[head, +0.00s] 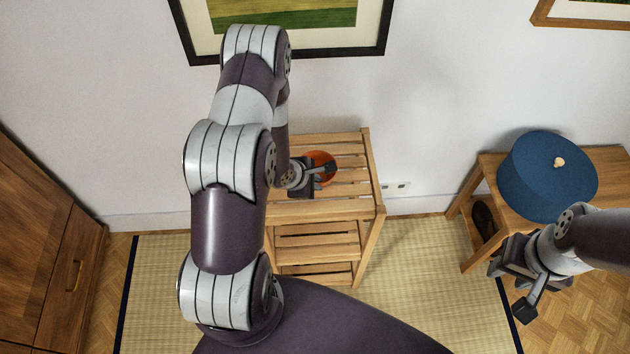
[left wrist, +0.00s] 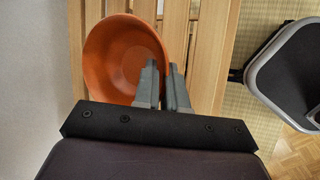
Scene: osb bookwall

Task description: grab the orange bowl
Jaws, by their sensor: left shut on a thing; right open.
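The orange bowl (head: 322,166) is on the top of a slatted wooden shelf stand (head: 350,190), partly hidden by my left gripper in the head view. In the left wrist view the bowl (left wrist: 112,62) is open side towards the camera. My left gripper (head: 322,168) is at the bowl, shut on its rim. In the left wrist view one finger of the left gripper (left wrist: 162,82) is inside the bowl and the other is outside, with the wall between them. My right gripper (head: 508,284) is open and empty, far to the right, near the low table.
A low wooden table (head: 610,160) at the right bears a large blue round lampshade-like object (head: 545,175). A wooden cabinet (head: 45,250) stands at the left. A framed picture (head: 290,55) hangs above the stand. The mat (head: 430,270) right of the stand is clear.

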